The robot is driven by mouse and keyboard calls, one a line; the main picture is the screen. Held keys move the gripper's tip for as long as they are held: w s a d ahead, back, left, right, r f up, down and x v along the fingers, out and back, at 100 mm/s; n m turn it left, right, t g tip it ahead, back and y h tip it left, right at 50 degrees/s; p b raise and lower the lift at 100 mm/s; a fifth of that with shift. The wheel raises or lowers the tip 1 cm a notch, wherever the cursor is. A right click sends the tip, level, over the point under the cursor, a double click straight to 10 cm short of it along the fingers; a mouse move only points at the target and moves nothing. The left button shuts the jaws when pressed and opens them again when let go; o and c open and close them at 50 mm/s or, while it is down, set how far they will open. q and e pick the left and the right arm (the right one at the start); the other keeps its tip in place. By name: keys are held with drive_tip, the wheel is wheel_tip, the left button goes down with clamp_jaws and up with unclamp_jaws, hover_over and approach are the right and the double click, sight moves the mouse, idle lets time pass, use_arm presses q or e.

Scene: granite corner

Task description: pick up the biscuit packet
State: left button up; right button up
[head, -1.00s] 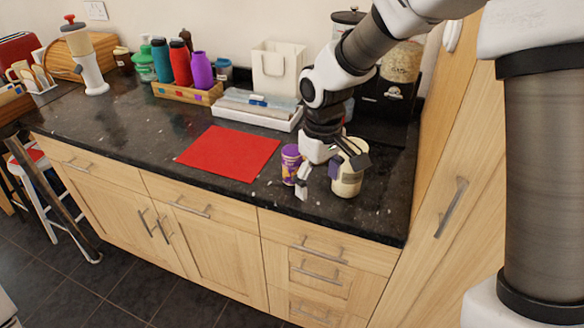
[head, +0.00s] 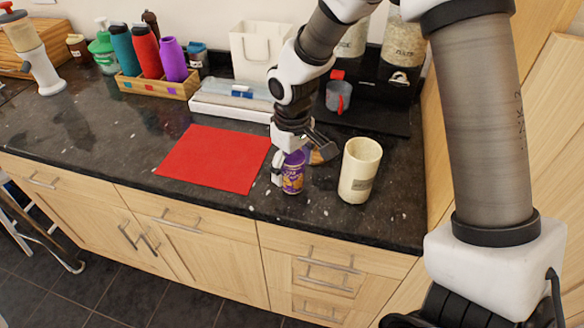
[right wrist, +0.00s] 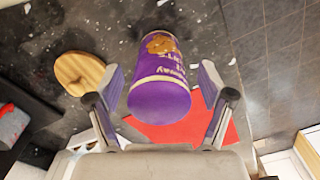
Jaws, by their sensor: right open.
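The biscuit packet (head: 292,180) is a purple cylinder with yellow bands, standing upright on the dark counter right of the red mat. My right gripper (head: 298,160) is just above and around it in the head view, partly hiding its top. In the right wrist view the packet (right wrist: 162,80) lies between the two spread fingers of my right gripper (right wrist: 162,88), with a visible gap on each side. The gripper is open and holds nothing. My left gripper is not in view.
A cream canister (head: 359,171) stands close on the right of the packet. A round wooden piece (right wrist: 80,73) lies beside it, partly behind the gripper in the head view. The red mat (head: 214,158) is bare. A white tray (head: 232,105) and a grey mug (head: 339,96) are behind.

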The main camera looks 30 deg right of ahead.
wheel_tip(320, 180, down, 2)
drive_tip(key=shift+w+f, duration=0.1)
drive_tip(key=shift+w, duration=0.05)
drive_tip(key=c, duration=1.3)
drive_tip(key=shift+o, duration=0.2)
